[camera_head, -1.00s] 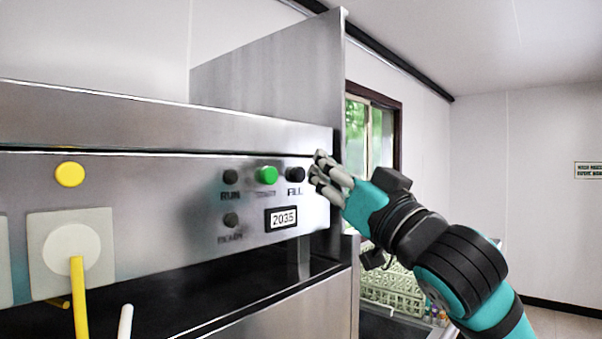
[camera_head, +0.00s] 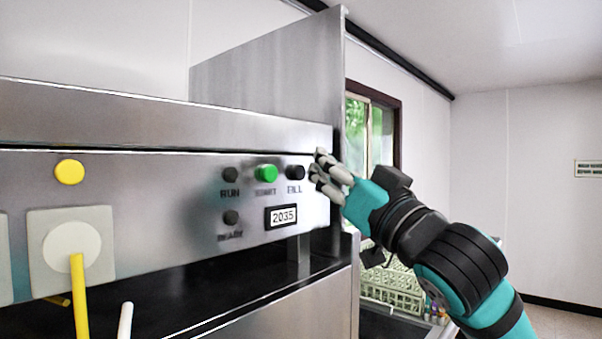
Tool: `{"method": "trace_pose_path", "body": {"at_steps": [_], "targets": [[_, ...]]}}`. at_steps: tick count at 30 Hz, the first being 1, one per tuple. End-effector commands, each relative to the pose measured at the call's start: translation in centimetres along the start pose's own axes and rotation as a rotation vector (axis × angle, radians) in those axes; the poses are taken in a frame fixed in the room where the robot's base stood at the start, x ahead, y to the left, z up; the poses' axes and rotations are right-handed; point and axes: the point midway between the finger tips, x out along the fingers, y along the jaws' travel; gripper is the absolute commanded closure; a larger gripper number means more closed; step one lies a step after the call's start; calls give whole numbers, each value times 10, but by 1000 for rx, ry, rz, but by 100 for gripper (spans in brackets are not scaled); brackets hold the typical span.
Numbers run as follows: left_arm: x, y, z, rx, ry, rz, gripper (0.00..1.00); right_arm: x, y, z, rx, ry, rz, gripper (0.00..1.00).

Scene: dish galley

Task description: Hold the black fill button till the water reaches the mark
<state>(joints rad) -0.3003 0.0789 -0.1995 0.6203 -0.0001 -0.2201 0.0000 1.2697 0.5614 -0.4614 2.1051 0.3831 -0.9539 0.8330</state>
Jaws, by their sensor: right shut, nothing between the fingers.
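The black fill button (camera_head: 295,172) sits at the right end of the steel control panel (camera_head: 170,200), above the label FILL. My right gripper (camera_head: 320,170) is shut and empty, its fingertips just right of the button. I cannot tell whether they touch the panel; the button's face shows uncovered. The water and its mark are not visible. My left gripper is not in view.
A green START button (camera_head: 265,173), dark RUN (camera_head: 230,174) and READY (camera_head: 231,217) lamps and a display (camera_head: 281,217) reading 2035 are on the panel. A yellow button (camera_head: 69,172) is at the left. A pale dish rack (camera_head: 393,290) stands behind my right arm.

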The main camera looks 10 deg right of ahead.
Motion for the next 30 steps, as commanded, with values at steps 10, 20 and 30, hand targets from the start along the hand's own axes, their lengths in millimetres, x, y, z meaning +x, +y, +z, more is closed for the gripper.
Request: {"method": "trace_pose_path", "body": {"at_steps": [10, 20, 30], "targets": [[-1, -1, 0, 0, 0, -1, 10, 1, 0, 0, 1, 0, 0, 100], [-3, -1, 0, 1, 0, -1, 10, 8, -2, 4, 0, 0, 0, 100], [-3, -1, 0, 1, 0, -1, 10, 8, -2, 4, 0, 0, 0, 100]]}}
